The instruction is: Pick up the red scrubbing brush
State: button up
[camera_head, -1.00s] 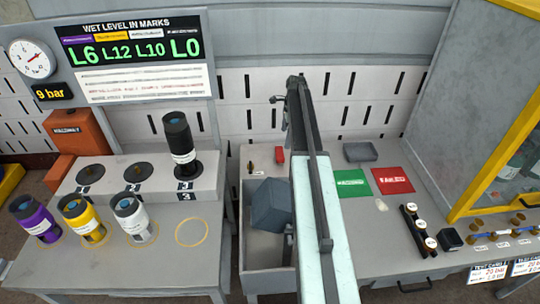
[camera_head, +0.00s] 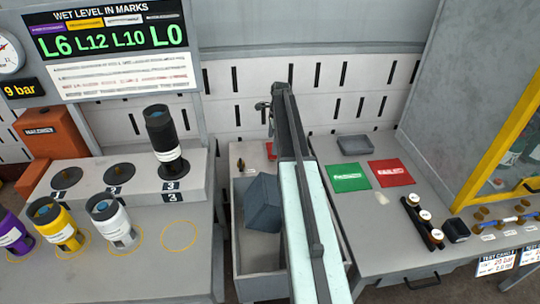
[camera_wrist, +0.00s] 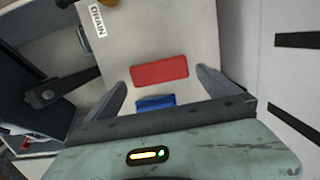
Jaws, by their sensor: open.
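The red scrubbing brush (camera_wrist: 159,71) shows in the wrist view as a red block lying on a pale surface near the "DRAIN" label. A blue piece (camera_wrist: 155,103) lies just on the gripper side of it; I cannot tell whether it belongs to the brush. In the head view a small part of the red brush (camera_head: 271,150) shows beside my arm, which hides the rest.
A grey bin (camera_head: 260,259) with a dark blue-grey box (camera_head: 263,203) in it stands in front of the brush. A grey tray (camera_head: 355,145), green mat (camera_head: 348,178) and red mat (camera_head: 390,172) lie to the right. A black cylinder (camera_head: 162,136) stands on the left step.

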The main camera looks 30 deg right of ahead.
aim_at(271, 147)
jog(key=f+b, duration=0.4)
jog(key=f, duration=0.1)
jog(key=shift+w+a, duration=0.1)
jog(key=shift+a, duration=0.3)
jog(key=shift+r, duration=0.15)
jog(key=c, duration=1.1)
jog(key=shift+r+p, duration=0.45)
notch_tip(271, 147, up, 3)
jog(key=p, duration=0.3)
jog(key=s+a, duration=0.3)
jog(key=a, duration=0.1)
jog(key=s+a, duration=0.4)
jog(key=s+a+r+p, duration=0.1)
jog(key=s+a, duration=0.2)
jog(key=a, duration=0.1)
jog(key=shift+s, duration=0.25)
